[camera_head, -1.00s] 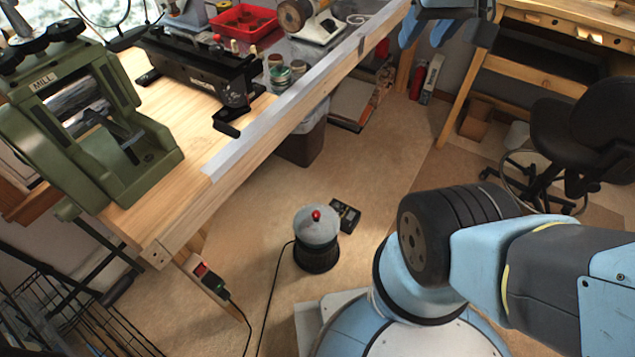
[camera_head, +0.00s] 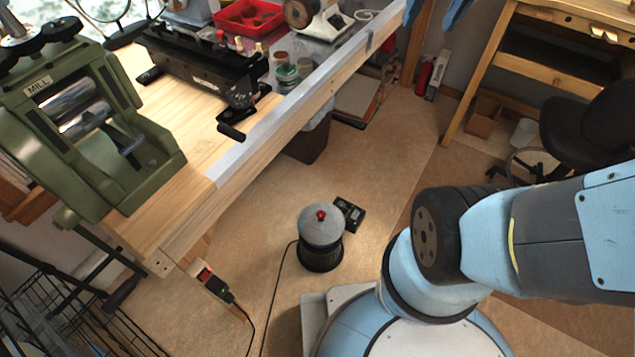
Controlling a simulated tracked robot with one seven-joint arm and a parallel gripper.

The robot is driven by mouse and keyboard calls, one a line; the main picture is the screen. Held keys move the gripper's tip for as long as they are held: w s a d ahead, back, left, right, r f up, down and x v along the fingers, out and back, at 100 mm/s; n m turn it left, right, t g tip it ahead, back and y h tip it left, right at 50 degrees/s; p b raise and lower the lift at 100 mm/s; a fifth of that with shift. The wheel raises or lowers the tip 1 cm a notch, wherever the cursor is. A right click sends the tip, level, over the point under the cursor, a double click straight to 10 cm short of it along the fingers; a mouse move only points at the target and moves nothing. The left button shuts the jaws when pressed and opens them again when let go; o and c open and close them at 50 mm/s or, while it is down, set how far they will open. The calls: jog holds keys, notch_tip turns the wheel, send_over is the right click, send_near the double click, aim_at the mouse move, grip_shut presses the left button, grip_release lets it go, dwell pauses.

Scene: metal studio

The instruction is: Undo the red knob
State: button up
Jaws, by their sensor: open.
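A small red knob (camera_head: 320,214) sits on top of a grey domed canister (camera_head: 321,232) with a dark ribbed base. The canister stands upright on the floor, with a black cable running from its left side. My gripper (camera_head: 433,18) shows only as blue finger parts at the top edge of the picture. The fingers are apart, with nothing seen between them. It is well away from the knob, above and to the right of it in the picture. The rest of the gripper is out of frame.
A black box (camera_head: 349,214) lies beside the canister. A wooden workbench (camera_head: 185,225) with a green mill (camera_head: 90,130) stands at left. A black stool (camera_head: 590,125) is at right. The floor between is open.

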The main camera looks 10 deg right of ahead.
jog(key=w+f+m+g+y, duration=0.2)
jog(key=w+f+g, duration=0.1)
jog(key=w+f, duration=0.5)
jog(key=w+f+m+g+y, duration=0.1)
jog(key=w+f+g, duration=0.2)
jog(key=w+f, duration=0.55)
jog(key=w+d+f+m+g+y, duration=0.2)
jog(key=w+f, duration=0.6)
jog(key=m+y, duration=1)
jog(key=y, duration=0.2)
send_near(321, 213)
jog(key=shift+t, duration=0.3)
jog(key=x, duration=1)
jog(key=shift+s+d+f, duration=0.1)
jog(key=shift+s+f, duration=0.15)
jog(key=shift+f, duration=0.15)
jog(key=shift+c, duration=0.3)
